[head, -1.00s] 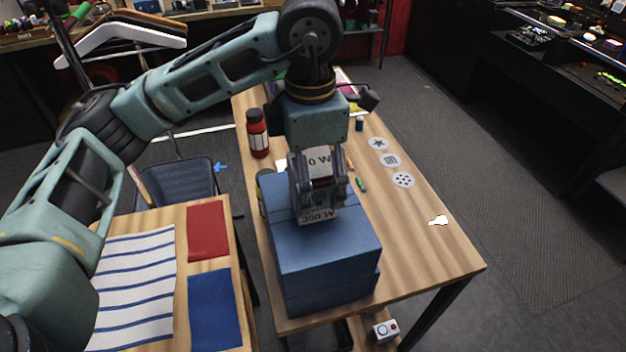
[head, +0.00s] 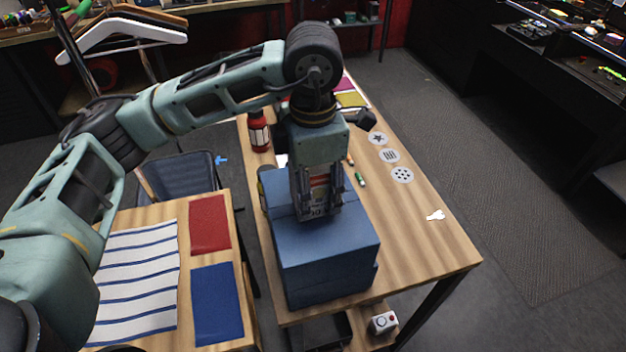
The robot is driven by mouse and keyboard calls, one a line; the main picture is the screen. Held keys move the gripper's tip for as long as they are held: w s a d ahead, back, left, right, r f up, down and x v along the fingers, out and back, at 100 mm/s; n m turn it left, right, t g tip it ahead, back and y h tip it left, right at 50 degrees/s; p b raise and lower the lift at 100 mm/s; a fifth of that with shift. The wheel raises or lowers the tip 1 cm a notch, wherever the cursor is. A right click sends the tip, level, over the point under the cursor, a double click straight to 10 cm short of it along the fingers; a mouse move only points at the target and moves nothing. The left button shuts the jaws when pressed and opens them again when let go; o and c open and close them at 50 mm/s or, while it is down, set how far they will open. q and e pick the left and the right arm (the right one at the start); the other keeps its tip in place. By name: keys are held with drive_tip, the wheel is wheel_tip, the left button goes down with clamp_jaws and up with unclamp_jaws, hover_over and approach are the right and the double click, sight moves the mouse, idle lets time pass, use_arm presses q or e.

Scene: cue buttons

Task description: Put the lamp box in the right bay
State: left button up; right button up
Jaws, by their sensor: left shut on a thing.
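The lamp box (head: 319,190) is a small box with white, red and yellow showing between the fingers of my left gripper (head: 319,207). My left gripper points down and is shut on it. Both are at the far part of a large blue block-like unit (head: 325,245) on the wooden table. The lamp box's lower end shows a dark, blurred label. I cannot tell whether it is above the blue unit or partly inside it. No left or right bay can be made out; my gripper and the unit's near part hide that area. My right gripper is not in view.
A red bottle (head: 259,133) stands left of my gripper. Round cue discs with a star (head: 377,138), bars (head: 390,156) and dots (head: 402,175) lie to the right. A white hand-shaped marker (head: 435,215) lies on clear tabletop. A white button box (head: 382,322) is below the table's front edge.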

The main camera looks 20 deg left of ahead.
use_arm(q)
drive_tip(key=shift+c, duration=1.4)
